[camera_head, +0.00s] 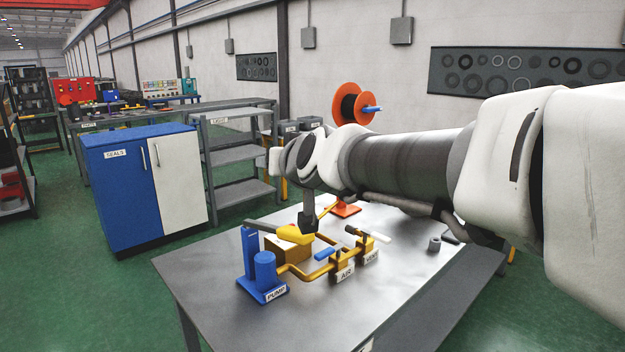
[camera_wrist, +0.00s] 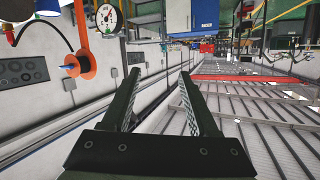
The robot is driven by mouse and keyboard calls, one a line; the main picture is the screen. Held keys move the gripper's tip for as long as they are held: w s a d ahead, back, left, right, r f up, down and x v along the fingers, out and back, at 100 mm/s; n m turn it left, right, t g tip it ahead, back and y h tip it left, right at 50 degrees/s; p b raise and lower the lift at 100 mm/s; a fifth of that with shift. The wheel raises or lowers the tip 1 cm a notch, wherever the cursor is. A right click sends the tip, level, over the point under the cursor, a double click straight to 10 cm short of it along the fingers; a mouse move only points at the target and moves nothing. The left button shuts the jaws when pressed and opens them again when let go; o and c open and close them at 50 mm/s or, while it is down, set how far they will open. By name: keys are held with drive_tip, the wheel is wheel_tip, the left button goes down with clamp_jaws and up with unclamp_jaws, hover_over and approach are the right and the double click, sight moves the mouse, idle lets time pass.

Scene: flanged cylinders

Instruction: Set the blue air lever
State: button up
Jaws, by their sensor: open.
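The blue air lever (camera_head: 324,254) is a short blue handle on the yellow pipework, just left of the AIR label (camera_head: 345,275). A lever with a white handle (camera_head: 380,236) stands to its right by the VENT label (camera_head: 371,257). A blue pump (camera_head: 264,273) is at the left end of the pipe. My gripper (camera_wrist: 158,74) is open, with nothing between its fingers in the wrist view. That view is roughly upside down and faces the wall and hall. My arm's end is above and behind the pipework in the head view; its fingers cannot be made out there.
The grey table (camera_head: 340,315) is clear in front of the pipework. An orange reel (camera_head: 347,88) stands behind; it also shows in the wrist view (camera_wrist: 85,65), near a round gauge (camera_wrist: 108,18). A grey nut-like part (camera_head: 434,243) lies at right. A blue and white cabinet (camera_head: 125,190) stands at left.

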drive_tip(key=s+d+f+m+g+h+p, duration=0.1)
drive_tip(key=s+d+f+g+h, duration=0.1)
drive_tip(key=s+d+f, duration=0.3)
drive_tip(key=s+d+f+g+h, duration=0.1)
drive_tip(key=s+d+f+g, duration=0.2)
drive_tip(key=s, duration=1)
drive_tip(key=s+d+f+m+g+h+p, duration=0.1)
drive_tip(key=s+d+f+g+h, duration=0.1)
drive_tip(key=s+d+f, duration=0.5)
drive_tip(key=s+d+g, duration=0.1)
drive_tip(key=s+d, duration=0.1)
drive_tip(key=d, duration=0.2)
drive_tip(key=shift+s+d+m+h+p, duration=0.2)
drive_tip(key=shift+d+m+h+p, duration=0.1)
drive_tip(key=shift+d, duration=0.05)
